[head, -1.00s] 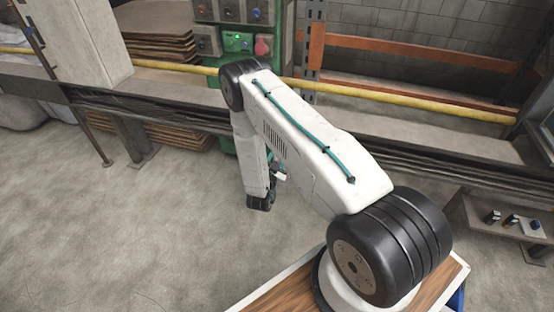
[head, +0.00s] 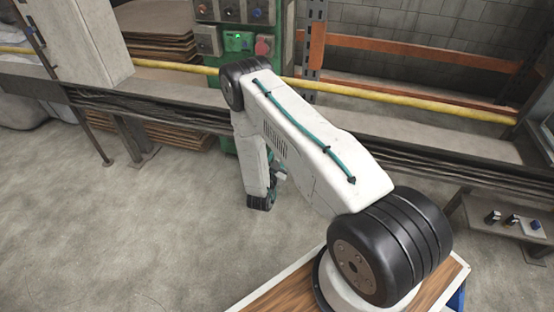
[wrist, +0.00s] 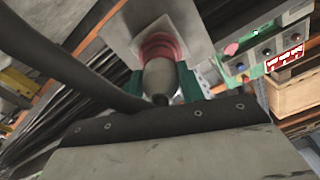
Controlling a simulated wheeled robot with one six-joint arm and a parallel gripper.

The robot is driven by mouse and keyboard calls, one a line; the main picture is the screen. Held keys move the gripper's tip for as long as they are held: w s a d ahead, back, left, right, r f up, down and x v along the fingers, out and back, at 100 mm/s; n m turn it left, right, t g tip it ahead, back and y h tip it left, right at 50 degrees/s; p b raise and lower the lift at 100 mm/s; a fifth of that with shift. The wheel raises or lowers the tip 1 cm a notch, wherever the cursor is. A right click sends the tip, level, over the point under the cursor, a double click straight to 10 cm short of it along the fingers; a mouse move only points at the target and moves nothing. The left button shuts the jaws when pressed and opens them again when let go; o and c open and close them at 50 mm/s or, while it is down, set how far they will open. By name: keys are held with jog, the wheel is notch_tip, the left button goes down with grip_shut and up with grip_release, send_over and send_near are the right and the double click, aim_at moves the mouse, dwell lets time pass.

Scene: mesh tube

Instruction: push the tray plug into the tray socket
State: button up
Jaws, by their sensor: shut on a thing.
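My gripper (wrist: 158,84) shows in the wrist view with a green finger on each side of a grey, rounded plug (wrist: 158,75). It is shut on this plug. A red ring (wrist: 160,46) sits directly beyond the plug, in front of a pale grey plate (wrist: 147,22); I take these for the tray socket. The plug's front end lines up with the ring and overlaps it in the picture. I cannot tell how deep it sits. In the head view my arm mostly hides the gripper, and the plug and socket cannot be made out.
A green control panel (head: 238,42) with knobs and a red fitting stands behind the arm. A dark cable or hose (wrist: 65,70) crosses the wrist view at left. The concrete floor (head: 130,230) is clear.

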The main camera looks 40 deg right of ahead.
jog(key=shift+w+d, duration=0.3)
jog(key=shift+d, duration=0.1)
dwell(0.3)
jog(key=o, duration=1)
jog(key=v, duration=0.7)
jog(key=shift+s+a, duration=0.25)
jog(key=shift+a, duration=0.05)
